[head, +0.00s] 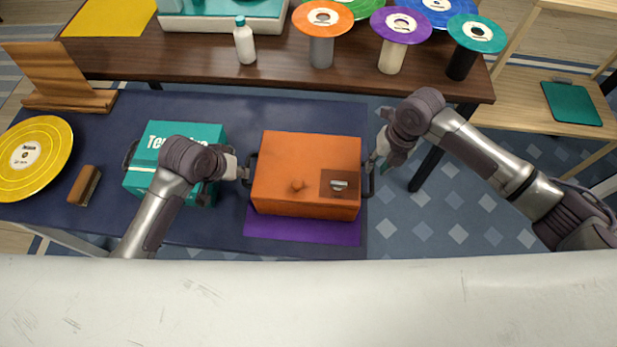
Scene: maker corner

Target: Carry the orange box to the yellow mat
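The orange box (306,165) is level over the purple mat (300,229) on the dark blue table, with a dark handle on each side. I cannot tell whether it rests on the mat or is slightly above it. My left gripper (244,174) is at the box's left handle and appears shut on it. My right gripper (374,162) is at the right handle and appears shut on it. The fingertips are small and partly hidden. The yellow mat (108,18) lies bare on the brown table at the far left.
A teal box (180,135) stands left of the orange box, partly behind my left arm. A yellow disc (35,158), a wooden stand (50,75) and a brown block (84,186) are further left. A white bottle (244,42) and several disc-topped spools stand on the brown table (190,68).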

